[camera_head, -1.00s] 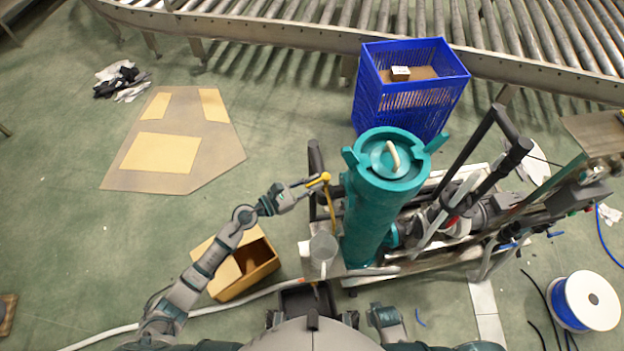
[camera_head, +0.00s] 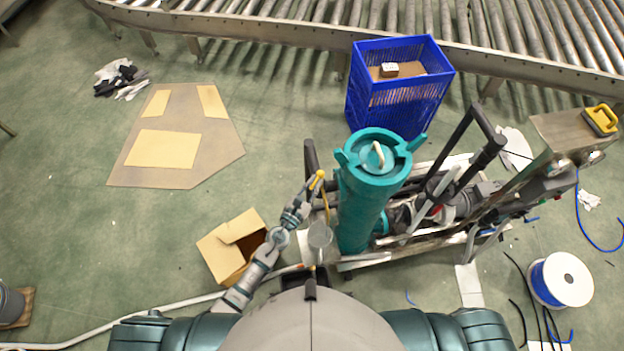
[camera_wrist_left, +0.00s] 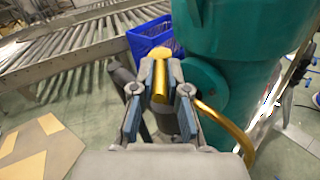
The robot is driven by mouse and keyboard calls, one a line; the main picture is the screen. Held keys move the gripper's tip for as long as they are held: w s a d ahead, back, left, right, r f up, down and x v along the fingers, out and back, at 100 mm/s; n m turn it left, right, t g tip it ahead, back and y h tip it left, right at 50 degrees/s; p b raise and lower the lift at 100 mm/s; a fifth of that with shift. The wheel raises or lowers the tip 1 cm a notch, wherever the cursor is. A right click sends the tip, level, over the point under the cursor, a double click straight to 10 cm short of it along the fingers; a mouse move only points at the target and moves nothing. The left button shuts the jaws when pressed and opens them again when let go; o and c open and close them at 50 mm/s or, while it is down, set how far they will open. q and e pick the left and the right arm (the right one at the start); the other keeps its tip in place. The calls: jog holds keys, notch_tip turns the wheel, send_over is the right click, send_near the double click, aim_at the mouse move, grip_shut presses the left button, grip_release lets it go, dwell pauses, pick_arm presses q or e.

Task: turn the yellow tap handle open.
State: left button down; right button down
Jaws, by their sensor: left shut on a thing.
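The yellow tap handle (camera_head: 319,176) sits at the top of a thin yellow pipe, just left of a tall teal cylinder (camera_head: 361,200) in the head view. My left gripper (camera_head: 312,186) reaches up to it from the lower left. A curved yellow pipe (camera_wrist_left: 226,124) runs down at the right there. My right gripper is not in view.
A cardboard box (camera_head: 229,252) lies left of the arm. A blue crate (camera_head: 400,100) stands behind the teal cylinder.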

aim_at(322, 177)
pick_arm(q)
jog(key=n+y, duration=0.1)
jog(key=d+n+t+y+p, duration=0.1)
jog(key=y, duration=0.1)
jog(key=n+t+y, duration=0.1)
jog(key=y, duration=0.1)
jog(key=shift+s+d+n+p, duration=0.3)
jog(key=n+y, duration=0.1)
jog(key=y, duration=0.1)
jog(key=d+n+y+b, duration=0.1)
jog(key=shift+f+t+y, duration=0.1)
jog(key=shift+t+y, duration=0.2)
jog(key=shift+y, duration=0.1)
jog(key=shift+d+n+y+b, duration=0.2)
jog(key=shift+n+y+b, duration=0.2)
jog(key=shift+n+y, duration=0.4)
jog(key=shift+d+n+y+b, duration=0.15)
jog(key=shift+n+y+b, duration=0.3)
jog(key=shift+y, duration=0.55)
jog(key=shift+n+y, duration=0.25)
jog(key=shift+y, duration=0.05)
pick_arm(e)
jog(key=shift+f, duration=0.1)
pick_arm(q)
jog(key=c, duration=1.2)
grip_release()
jog(key=shift+d, duration=0.1)
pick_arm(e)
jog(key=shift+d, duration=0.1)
